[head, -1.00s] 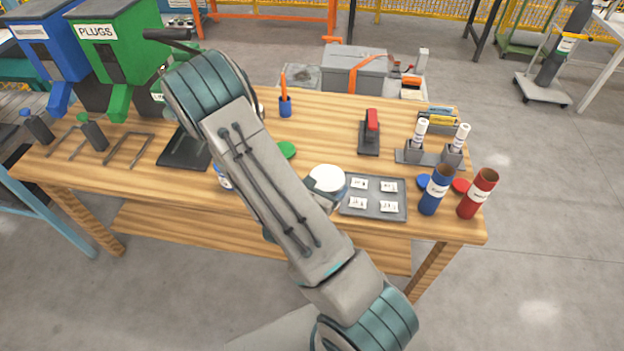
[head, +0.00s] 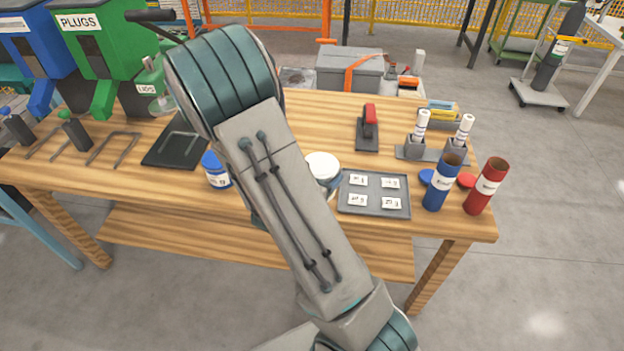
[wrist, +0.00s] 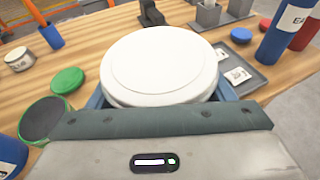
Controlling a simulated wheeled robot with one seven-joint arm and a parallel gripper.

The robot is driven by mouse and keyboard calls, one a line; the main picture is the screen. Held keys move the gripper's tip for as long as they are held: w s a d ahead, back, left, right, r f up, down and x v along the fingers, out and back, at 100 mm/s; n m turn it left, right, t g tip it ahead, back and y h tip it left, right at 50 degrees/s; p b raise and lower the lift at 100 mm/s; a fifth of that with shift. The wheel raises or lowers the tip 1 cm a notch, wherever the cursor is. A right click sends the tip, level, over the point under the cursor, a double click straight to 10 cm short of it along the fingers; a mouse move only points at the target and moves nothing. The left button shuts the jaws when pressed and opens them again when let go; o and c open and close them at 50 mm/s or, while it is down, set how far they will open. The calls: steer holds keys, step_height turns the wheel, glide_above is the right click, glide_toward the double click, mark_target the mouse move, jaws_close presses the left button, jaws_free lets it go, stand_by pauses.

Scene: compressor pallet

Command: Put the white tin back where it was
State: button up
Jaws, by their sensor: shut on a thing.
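The white tin (wrist: 160,62) fills the middle of the wrist view, its round white lid facing up. My gripper (wrist: 160,97) is shut on it, with blue fingers showing at its left and right sides. In the head view the white tin (head: 322,165) shows just right of my forearm, by the left edge of the grey tray (head: 375,213). My forearm hides most of my gripper there. I cannot tell whether the tin's base touches the bench.
A blue tin (head: 217,170) stands left of my forearm. A green lid (wrist: 67,80), a green-rimmed round container (wrist: 45,118) and a small labelled tin (wrist: 19,60) are left of the white tin. Blue (head: 445,182) and red (head: 487,186) tubes stand right of the tray.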

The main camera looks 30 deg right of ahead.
steer(key=shift+w+d+f+b, duration=0.35)
steer(key=shift+w+f+b, duration=0.35)
steer(key=shift+w+f, duration=0.8)
steer(key=shift+w+d+f+b, duration=0.3)
steer(key=shift+w+f+b, duration=0.4)
steer(key=shift+w+f, duration=0.85)
steer(key=shift+w+d+f+b, duration=0.35)
steer(key=shift+w+f+b, duration=0.35)
steer(key=shift+w+f, duration=0.8)
steer(key=shift+s+f, duration=0.2)
steer(key=shift+f+b, duration=0.15)
steer(key=shift+b, duration=0.15)
steer(key=o, duration=1.1)
steer(key=shift+r, duration=0.2)
